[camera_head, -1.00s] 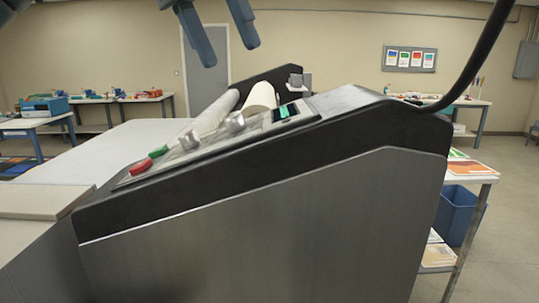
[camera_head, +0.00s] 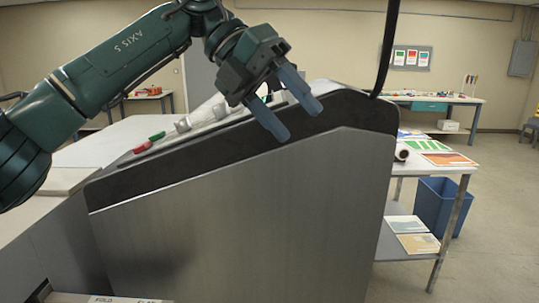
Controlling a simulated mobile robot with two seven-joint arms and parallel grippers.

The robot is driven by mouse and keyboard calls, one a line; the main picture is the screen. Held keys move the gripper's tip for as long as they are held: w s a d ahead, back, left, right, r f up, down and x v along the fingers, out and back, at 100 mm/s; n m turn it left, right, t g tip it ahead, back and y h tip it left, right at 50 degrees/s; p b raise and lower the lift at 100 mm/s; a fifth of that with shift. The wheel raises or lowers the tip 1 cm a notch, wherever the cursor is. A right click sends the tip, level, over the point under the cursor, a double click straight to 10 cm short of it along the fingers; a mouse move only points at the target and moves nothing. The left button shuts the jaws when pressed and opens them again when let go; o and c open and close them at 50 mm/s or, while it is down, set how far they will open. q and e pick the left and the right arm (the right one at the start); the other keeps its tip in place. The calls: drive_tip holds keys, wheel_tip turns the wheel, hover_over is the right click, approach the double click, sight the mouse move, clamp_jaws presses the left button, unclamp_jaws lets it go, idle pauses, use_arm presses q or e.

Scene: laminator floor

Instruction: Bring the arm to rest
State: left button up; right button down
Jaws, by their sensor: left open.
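My left arm comes in from the left, dark green, with "AXIS 5" lettered on it. My left gripper (camera_head: 295,116) has two blue fingers pointing down and right. The fingers are apart and nothing shows between them. It appears in front of the laminator (camera_head: 240,210), a large machine with a grey metal side and black sloping trim. The gripper hides part of the control panel and rollers. A red button (camera_head: 142,147) and a green button (camera_head: 157,136) show to the left of the gripper. My right gripper is out of the picture.
A white table with printed sheets (camera_head: 447,159) stands right of the laminator, with more sheets on its lower shelf (camera_head: 412,243). A blue bin (camera_head: 440,205) is beside it. A black cable (camera_head: 388,45) hangs by the laminator's top. Open floor lies at the far right.

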use_arm(q)
drive_tip(key=d+f+n+g+h, duration=0.35)
drive_tip(key=d+f+h, duration=0.35)
drive_tip(key=f+h, duration=0.45)
drive_tip(key=w+a+f+n+t+y, duration=0.2)
drive_tip(key=a+f+n+t, duration=0.3)
drive_tip(key=f+n+t, duration=0.6)
drive_tip(key=w+a+f+n+t+y, duration=0.2)
drive_tip(key=a+f+n+t, duration=0.2)
drive_tip(key=f+n+t, duration=0.7)
drive_tip(key=s+a+f+n+y, duration=0.3)
drive_tip(key=a+f+n+y, duration=0.1)
drive_tip(key=f+n, duration=0.2)
drive_tip(key=s+a+f+n+y, duration=0.3)
drive_tip(key=a+f+n+y, duration=0.1)
drive_tip(key=f+n+y, duration=0.15)
drive_tip(key=s+a+f+n+g+y, duration=0.1)
drive_tip(key=s+a+f+n+g, duration=0.1)
drive_tip(key=s+a+f, duration=0.2)
drive_tip(key=s+a+f+n+g+y, duration=0.2)
drive_tip(key=s+a+f+g, duration=0.1)
drive_tip(key=s+f, duration=0.7)
drive_tip(key=s+a, duration=0.1)
drive_tip(key=s, duration=0.1)
drive_tip(key=shift+s+f+y, duration=0.3)
drive_tip(key=shift+s+f, duration=0.05)
drive_tip(key=shift+f, duration=0.05)
drive_tip(key=shift+g, duration=0.25)
